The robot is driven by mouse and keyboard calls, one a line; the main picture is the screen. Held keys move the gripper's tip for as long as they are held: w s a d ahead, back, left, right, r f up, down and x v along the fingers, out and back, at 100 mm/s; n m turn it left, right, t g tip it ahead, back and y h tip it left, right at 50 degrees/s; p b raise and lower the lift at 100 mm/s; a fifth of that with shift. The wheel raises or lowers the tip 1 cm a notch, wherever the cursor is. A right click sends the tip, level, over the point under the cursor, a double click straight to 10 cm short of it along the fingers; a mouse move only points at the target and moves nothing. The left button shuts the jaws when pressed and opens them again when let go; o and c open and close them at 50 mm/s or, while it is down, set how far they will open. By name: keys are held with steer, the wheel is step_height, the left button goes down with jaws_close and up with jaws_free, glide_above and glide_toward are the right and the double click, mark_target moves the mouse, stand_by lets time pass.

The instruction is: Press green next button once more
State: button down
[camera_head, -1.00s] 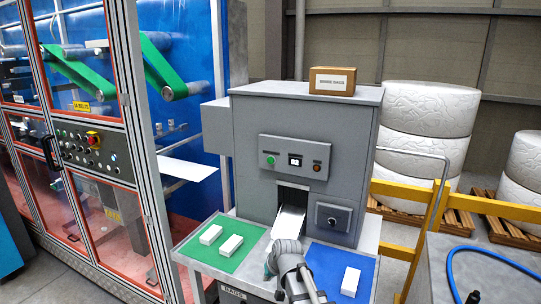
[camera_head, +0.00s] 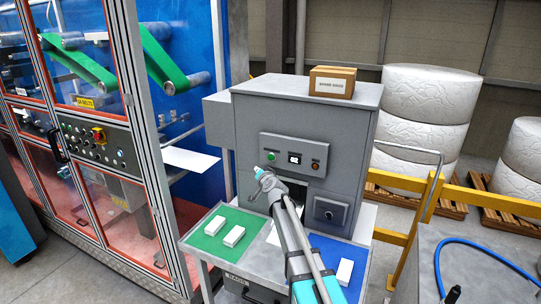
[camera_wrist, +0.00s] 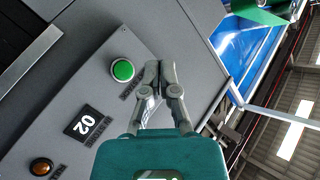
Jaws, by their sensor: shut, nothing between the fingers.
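The green button (camera_head: 271,156) is at the left end of the panel on the grey machine, and it shows large in the wrist view (camera_wrist: 122,69). My gripper (camera_head: 261,172) is in front of the panel, just below and left of the button. In the wrist view my gripper (camera_wrist: 160,68) has its fingers together and empty, beside the button with a visible gap in the picture. The depth gap to the panel is hard to tell. A small display (camera_wrist: 84,124) reads 02. An amber button (camera_wrist: 41,166) is beyond it.
A green mat (camera_head: 208,243) bears two white blocks, and a blue mat (camera_head: 325,250) bears one. My arm covers part of the chute between them. A cardboard box (camera_head: 332,82) sits on the machine. A yellow rail (camera_head: 412,190) stands to the right.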

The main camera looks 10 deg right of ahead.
mark_target(268, 157)
steer(key=shift+w+d, duration=0.15)
stand_by(0.3)
steer(key=w+d, duration=0.5)
steer(key=w, duration=0.1)
steer(key=shift+w, duration=0.4)
steer(key=shift+w+d, duration=0.5)
steer(key=shift+w, duration=0.15)
stand_by(2.8)
steer(key=shift+s+a, duration=0.1)
stand_by(0.3)
steer(key=shift+s+a, duration=0.4)
steer(key=shift+s, duration=0.2)
steer(key=shift+s+a, duration=0.75)
steer(key=shift+s, duration=0.3)
steer(key=shift+s+a, duration=0.75)
steer(key=shift+s, duration=0.25)
